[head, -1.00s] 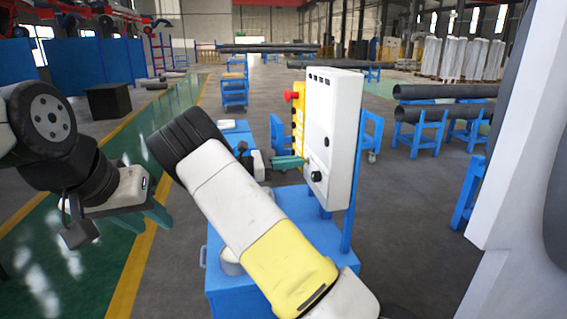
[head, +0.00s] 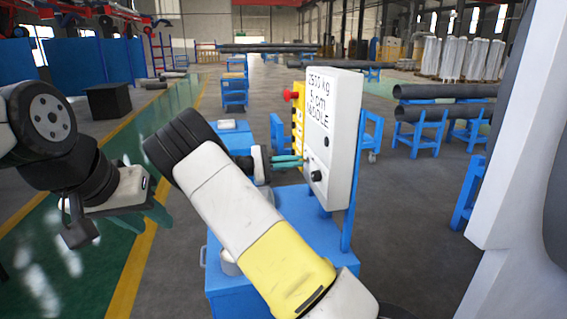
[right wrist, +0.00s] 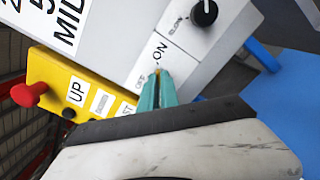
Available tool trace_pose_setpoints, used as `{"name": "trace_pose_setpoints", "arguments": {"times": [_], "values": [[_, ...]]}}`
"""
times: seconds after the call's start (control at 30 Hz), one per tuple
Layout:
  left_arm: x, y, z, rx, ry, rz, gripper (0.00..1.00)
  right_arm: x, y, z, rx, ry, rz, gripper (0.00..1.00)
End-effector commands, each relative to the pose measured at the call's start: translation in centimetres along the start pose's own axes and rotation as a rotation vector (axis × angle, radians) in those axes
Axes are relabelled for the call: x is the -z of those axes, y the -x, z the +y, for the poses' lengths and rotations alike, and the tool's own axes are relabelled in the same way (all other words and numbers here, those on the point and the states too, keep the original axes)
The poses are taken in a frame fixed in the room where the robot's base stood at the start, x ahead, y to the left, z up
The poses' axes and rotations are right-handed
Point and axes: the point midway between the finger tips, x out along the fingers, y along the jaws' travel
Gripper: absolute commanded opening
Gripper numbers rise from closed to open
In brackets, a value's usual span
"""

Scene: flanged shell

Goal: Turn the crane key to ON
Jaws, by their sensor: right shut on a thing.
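The white control box (head: 333,130) stands on a blue post, with black text on its upper face and a black knob (head: 317,176) lower down. My right gripper (head: 288,162) reaches the box's left side. In the right wrist view its teal fingers (right wrist: 157,90) are closed together, tips at the panel just below the ON label (right wrist: 160,49). A small brownish bit of the key (right wrist: 158,71) shows at the tips; the rest is hidden. The black knob (right wrist: 204,12) is also there. My left gripper (head: 145,218) hangs at the left, fingers apart and empty.
A yellow pendant (right wrist: 80,95) with a red button (right wrist: 28,94) and labelled buttons, one reading UP, is beside the white box. A blue cart (head: 285,265) stands below. Pipes on blue trestles (head: 428,135) are at the right.

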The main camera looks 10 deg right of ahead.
Motion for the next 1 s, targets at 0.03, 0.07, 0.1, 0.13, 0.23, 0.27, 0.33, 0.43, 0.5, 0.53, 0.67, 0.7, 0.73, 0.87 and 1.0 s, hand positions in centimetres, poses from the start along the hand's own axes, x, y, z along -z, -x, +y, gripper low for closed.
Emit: {"name": "trace_pose_setpoints", "arguments": {"times": [0.03, 0.07, 0.1, 0.13, 0.23, 0.27, 0.33, 0.43, 0.5, 0.53, 0.67, 0.7, 0.73, 0.87, 1.0], "values": [[0.00, 0.00, 0.00, 0.000, 0.000, 0.000, 0.36, 0.08, 0.06, -0.05, 0.000, -0.005, 0.002, 0.00], [0.00, 0.00, 0.00, 0.000, 0.000, 0.000, 0.36, 0.08, 0.06, -0.05, 0.000, -0.008, 0.002, 0.00], [0.00, 0.00, 0.00, 0.000, 0.000, 0.000, 0.36, 0.08, 0.06, -0.05, 0.000, -0.010, 0.002, 0.00], [0.00, 0.00, 0.00, 0.000, 0.000, 0.000, 0.36, 0.08, 0.06, -0.05, 0.000, -0.012, 0.002, 0.00], [0.00, 0.00, 0.00, 0.000, 0.000, 0.000, 0.36, 0.08, 0.06, -0.05, 0.000, -0.013, 0.002, 0.00], [0.00, 0.00, 0.00, 0.000, 0.000, 0.000, 0.36, 0.08, 0.06, -0.05, 0.000, -0.013, 0.002, 0.00], [0.00, 0.00, 0.00, 0.000, 0.000, 0.000, 0.36, 0.08, 0.06, -0.06, 0.000, -0.013, 0.002, 0.00], [0.00, 0.00, 0.00, 0.000, 0.000, 0.000, 0.36, 0.08, 0.07, -0.06, 0.000, -0.012, 0.002, 0.00], [0.00, 0.00, 0.00, 0.000, 0.000, 0.000, 0.36, 0.08, 0.07, -0.06, 0.000, -0.012, 0.002, 0.11], [0.00, 0.00, 0.00, 0.000, 0.000, 0.000, 0.36, 0.08, 0.07, -0.06, 0.000, -0.012, 0.002, 0.17], [0.00, 0.00, 0.00, 0.000, 0.000, 0.000, 0.36, 0.05, 0.05, -0.04, 0.000, -0.012, 0.002, 0.27], [0.00, 0.00, 0.00, 0.000, 0.000, 0.000, 0.36, 0.05, 0.04, -0.03, 0.000, -0.012, 0.001, 0.27], [0.00, 0.00, 0.00, 0.000, 0.000, 0.000, 0.36, 0.04, 0.04, -0.03, 0.000, -0.012, 0.001, 0.27], [0.00, 0.00, 0.00, 0.000, 0.000, 0.000, 0.36, 0.02, 0.03, -0.02, 0.000, -0.012, 0.001, 0.27], [0.00, 0.00, 0.00, 0.000, 0.000, 0.000, 0.36, 0.00, 0.01, -0.04, 0.001, -0.012, 0.000, 0.27]]}}
